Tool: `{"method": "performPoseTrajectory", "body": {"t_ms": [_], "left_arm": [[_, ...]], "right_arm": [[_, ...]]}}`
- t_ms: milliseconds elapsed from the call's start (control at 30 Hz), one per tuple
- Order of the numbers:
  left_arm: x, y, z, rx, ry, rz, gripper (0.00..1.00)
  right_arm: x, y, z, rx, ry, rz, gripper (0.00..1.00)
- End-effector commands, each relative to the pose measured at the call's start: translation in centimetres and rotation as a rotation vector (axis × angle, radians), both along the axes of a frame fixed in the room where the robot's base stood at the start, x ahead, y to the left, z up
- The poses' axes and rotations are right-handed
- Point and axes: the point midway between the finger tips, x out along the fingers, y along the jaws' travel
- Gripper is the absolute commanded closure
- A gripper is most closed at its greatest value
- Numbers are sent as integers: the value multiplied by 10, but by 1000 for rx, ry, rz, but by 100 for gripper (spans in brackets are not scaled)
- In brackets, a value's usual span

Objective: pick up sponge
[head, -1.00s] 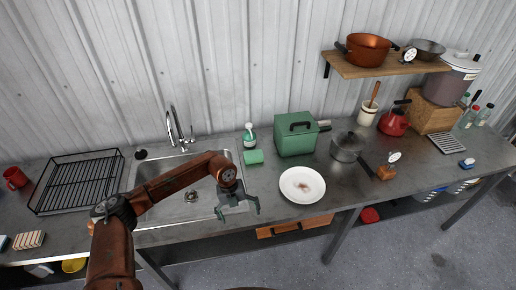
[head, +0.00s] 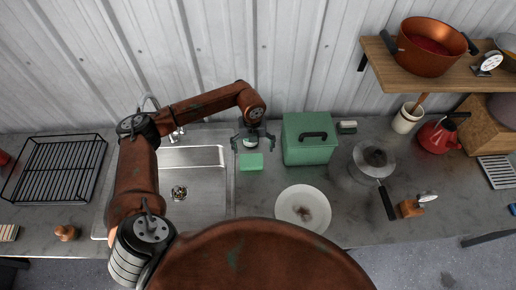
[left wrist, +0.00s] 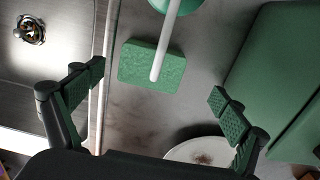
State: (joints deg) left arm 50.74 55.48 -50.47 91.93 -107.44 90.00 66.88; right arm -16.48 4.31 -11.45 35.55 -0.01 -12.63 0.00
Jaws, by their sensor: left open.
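The sponge (head: 251,161) is a small green block lying flat on the grey counter, between the sink and a green box. My left gripper (head: 253,138) is open and empty, with its fingers spread above and just behind the sponge in the head view. In the left wrist view the sponge (left wrist: 140,68) lies between the open fingers (left wrist: 156,92), below the gripper and apart from them. A white rod, joined to a green round thing, crosses in front of part of the sponge there. My right gripper is not in view.
The sink (head: 190,195) lies left of the sponge. The green box (head: 309,149) stands close on its right. A white plate (head: 289,201) with a brown stain is nearer. A pot (head: 374,156) stands farther right.

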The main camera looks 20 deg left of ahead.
Motion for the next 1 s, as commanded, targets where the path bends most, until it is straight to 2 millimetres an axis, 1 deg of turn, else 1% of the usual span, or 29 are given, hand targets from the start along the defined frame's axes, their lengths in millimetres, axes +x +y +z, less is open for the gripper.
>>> {"method": "performPoseTrajectory", "body": {"t_ms": [33,100,267,367,433,500,567,667,700,767,933,1000], "left_arm": [[-2,1,-2,2,1,1,7],[-4,1,-8,3,1,2,7],[-3,2,-25,2,2,1,7],[-2,3,-33,2,7,3,7],[-3,3,-40,2,8,3,7],[-5,5,-50,2,10,3,7],[-8,6,-58,2,11,3,7],[-7,5,-74,1,9,4,7],[-7,6,-77,2,8,5,7],[-7,6,-80,2,8,5,7],[-6,6,-81,2,7,3,7],[-6,6,-81,2,7,3,11]], "right_arm": [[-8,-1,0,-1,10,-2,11],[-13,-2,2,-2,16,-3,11],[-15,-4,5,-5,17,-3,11],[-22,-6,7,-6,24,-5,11],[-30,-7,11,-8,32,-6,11],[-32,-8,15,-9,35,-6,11],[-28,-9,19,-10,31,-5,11],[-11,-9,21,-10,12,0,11],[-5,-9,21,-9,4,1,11],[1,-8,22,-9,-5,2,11],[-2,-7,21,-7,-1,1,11],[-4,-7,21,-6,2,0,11]]}}
